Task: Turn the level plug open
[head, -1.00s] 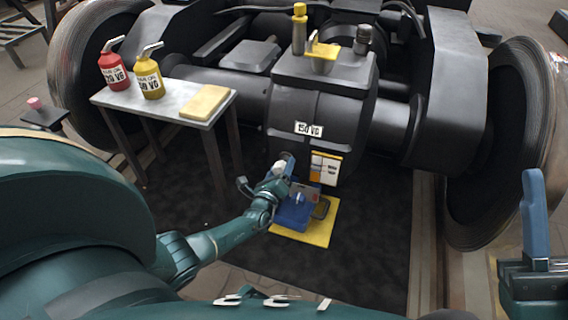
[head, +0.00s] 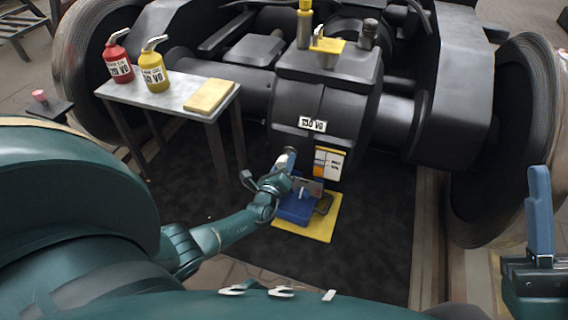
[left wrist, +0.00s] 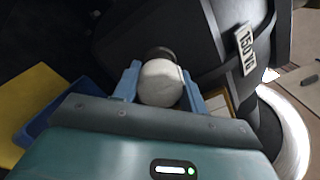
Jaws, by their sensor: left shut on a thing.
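The level plug (left wrist: 161,83) shows in the left wrist view as a pale rounded knob in front of a dark round fitting on the gearbox. My left gripper (left wrist: 161,88) has its two blue fingers on either side of it and is shut on it. In the head view, my left gripper (head: 286,160) is at the lower left of the black gearbox (head: 325,110), beside its label. The plug is mostly hidden there by the gripper. My right gripper (head: 539,215) stands at the right edge of the head view; only a blue finger shows clearly.
A blue tray (head: 296,211) sits on a yellow mat (head: 318,236) below the gearbox. A small table (head: 190,100) at left bears a red bottle (head: 116,65), a yellow bottle (head: 153,74) and a yellow cloth (head: 210,95). Wheels stand at both sides.

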